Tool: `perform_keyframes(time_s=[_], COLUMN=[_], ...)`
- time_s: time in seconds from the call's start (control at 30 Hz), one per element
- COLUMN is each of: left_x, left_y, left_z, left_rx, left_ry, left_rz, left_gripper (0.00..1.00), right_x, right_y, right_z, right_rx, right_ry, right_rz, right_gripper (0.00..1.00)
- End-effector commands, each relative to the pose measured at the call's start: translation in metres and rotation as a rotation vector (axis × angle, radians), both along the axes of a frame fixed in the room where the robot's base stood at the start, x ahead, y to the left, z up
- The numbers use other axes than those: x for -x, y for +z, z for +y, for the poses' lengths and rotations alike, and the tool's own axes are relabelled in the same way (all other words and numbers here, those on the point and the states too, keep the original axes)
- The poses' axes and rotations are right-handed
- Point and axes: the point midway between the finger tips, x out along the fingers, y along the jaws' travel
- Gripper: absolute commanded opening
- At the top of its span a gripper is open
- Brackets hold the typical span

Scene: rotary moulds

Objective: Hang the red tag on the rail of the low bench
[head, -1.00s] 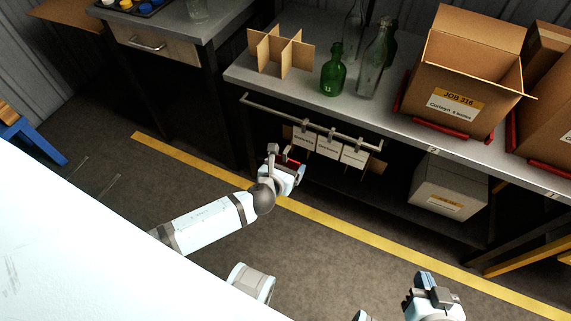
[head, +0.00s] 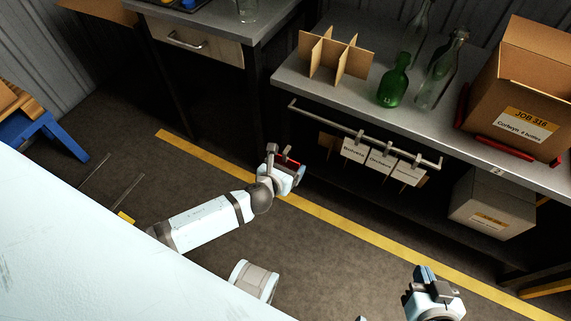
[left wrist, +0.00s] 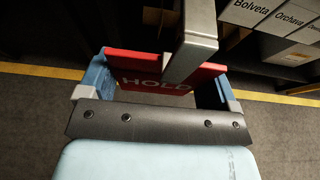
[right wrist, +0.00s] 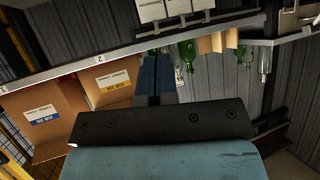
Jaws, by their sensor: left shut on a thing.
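My left gripper (head: 285,166) is shut on the red tag (head: 291,161), held in the air left of and below the rail (head: 365,134) in the head view. In the left wrist view the red tag (left wrist: 150,70) shows the word HOLD, partly covered by a grey bar-shaped part. The rail runs along the front of the low bench (head: 300,80). Several white cards (head: 381,160) hang on its middle and right; its left end looks bare. The tag is apart from the rail. My right gripper (head: 426,274) is shut and empty, far from the rail.
On the bench stand a cardboard divider (head: 335,55), a green bottle (head: 395,82), clear bottles (head: 440,75) and an open carton (head: 520,90). A closed box (head: 492,205) sits on the lower shelf. A drawer table (head: 190,38) stands left. The floor around the yellow line is clear.

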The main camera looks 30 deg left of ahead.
Motion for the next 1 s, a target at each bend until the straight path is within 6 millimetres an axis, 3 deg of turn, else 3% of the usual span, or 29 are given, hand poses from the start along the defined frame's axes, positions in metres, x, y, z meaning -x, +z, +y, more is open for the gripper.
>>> perform_keyframes(time_s=[0.27, 1.0], left_x=[-0.009, -0.068], left_y=[-0.001, -0.001], left_z=[-0.001, -0.003], left_rx=[0.001, 0.001], left_ry=[-0.001, -0.002], left_rz=[-0.001, -0.002], left_gripper=[0.61, 0.61], right_x=[0.0, -0.001], right_y=[-0.001, -0.007], right_z=[0.0, 0.003], right_rx=[-0.003, -0.023], right_ry=[0.001, 0.004], right_rz=[-0.002, -0.017], right_gripper=[0.0, 0.0])
